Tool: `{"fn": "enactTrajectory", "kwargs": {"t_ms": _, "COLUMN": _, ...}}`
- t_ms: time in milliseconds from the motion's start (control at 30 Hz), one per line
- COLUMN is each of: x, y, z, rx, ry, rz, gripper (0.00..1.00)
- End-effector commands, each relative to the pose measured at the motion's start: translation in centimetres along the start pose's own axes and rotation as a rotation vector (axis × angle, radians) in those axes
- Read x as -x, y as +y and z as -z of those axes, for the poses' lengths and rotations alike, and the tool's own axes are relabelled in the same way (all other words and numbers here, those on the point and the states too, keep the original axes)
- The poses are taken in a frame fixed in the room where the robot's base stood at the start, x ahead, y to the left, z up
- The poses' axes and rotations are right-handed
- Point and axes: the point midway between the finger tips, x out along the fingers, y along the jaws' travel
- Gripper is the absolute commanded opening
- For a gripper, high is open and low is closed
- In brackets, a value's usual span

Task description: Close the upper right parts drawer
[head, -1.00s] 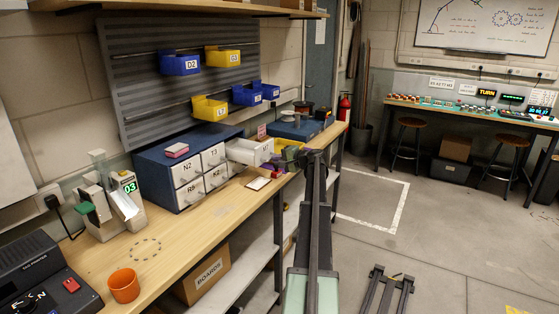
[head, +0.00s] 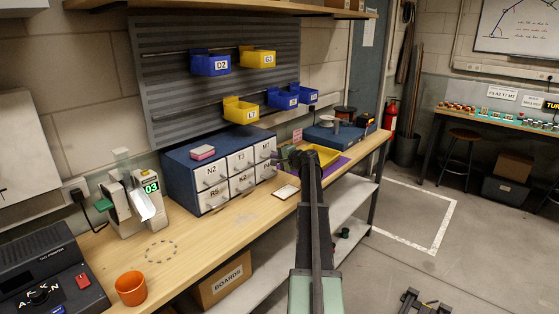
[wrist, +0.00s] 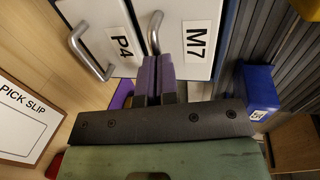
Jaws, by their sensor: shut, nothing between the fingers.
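The blue parts cabinet (head: 183,181) stands on the bench with white drawers in two rows. The upper right drawer (head: 265,151), labelled M7 in the wrist view (wrist: 200,25), looks flush with its neighbours. Its metal handle (wrist: 155,32) is just beside my fingers. My gripper (wrist: 158,58) has its purple fingers shut together and empty, with the tips at or very close to the M7 front near the seam with the P4 drawer (wrist: 112,42). Whether they touch is unclear.
A pick slip (head: 286,192) lies on the bench in front of the cabinet. A yellow tray (head: 322,153) on a purple mat sits behind my arm. A pink box (head: 203,152) is on the cabinet top. Blue and yellow bins (head: 241,110) hang on the panel above.

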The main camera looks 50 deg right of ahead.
Motion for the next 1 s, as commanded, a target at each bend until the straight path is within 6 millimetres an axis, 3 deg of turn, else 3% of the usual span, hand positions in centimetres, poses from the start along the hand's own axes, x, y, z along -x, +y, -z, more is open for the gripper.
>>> {"fn": "enactTrajectory", "kwargs": {"t_ms": 400, "x": -0.8, "y": -0.2, "z": 0.1, "rx": 0.0, "ry": 0.001, "rz": 0.002, "gripper": 0.0}}
{"fn": "enactTrajectory", "kwargs": {"t_ms": 567, "x": -0.1, "y": -0.3, "z": -0.1, "rx": 0.001, "ry": 0.001, "rz": 0.002, "gripper": 0.0}}
{"fn": "enactTrajectory", "kwargs": {"t_ms": 733, "x": 3.2, "y": -0.8, "z": -0.9, "rx": 0.003, "ry": -0.006, "rz": 0.003, "gripper": 0.0}}
{"fn": "enactTrajectory", "kwargs": {"t_ms": 1000, "x": 10.8, "y": -0.7, "z": -0.8, "rx": 0.003, "ry": -0.006, "rz": 0.003, "gripper": 0.0}}
